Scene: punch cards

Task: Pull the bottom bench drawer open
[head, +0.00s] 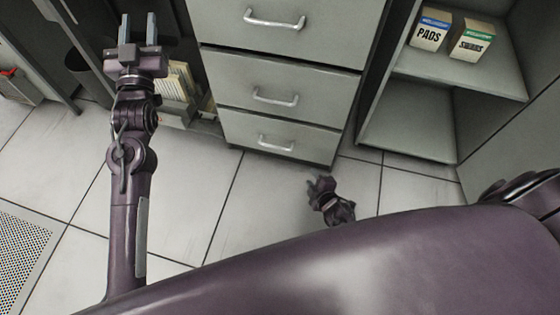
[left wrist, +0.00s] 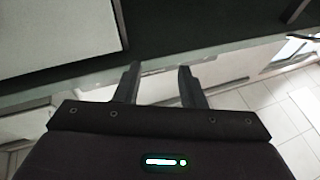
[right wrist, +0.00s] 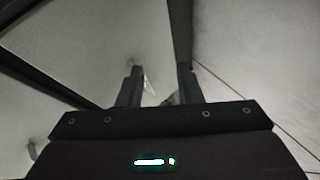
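The bottom bench drawer (head: 310,145) is a grey front with a silver bar handle (head: 276,142). It is the lowest of the drawer fronts in the head view and looks shut. My right gripper (head: 318,183) is low over the floor, below and right of that handle, apart from it in the head view. Its fingers are spread in the right wrist view (right wrist: 160,85); a small pale shape between them is unclear. My left gripper (head: 138,28) is open and empty, left of the drawers; its parted fingers show in the left wrist view (left wrist: 158,85).
Above are a middle drawer (head: 310,103) and an upper drawer (head: 330,40), both with bar handles. An open shelf (head: 450,75) at right holds PADS (head: 430,35) and SWABS (head: 472,45) boxes. Files (head: 178,82) and a dark bin (head: 85,70) stand left. The tiled floor in front is clear.

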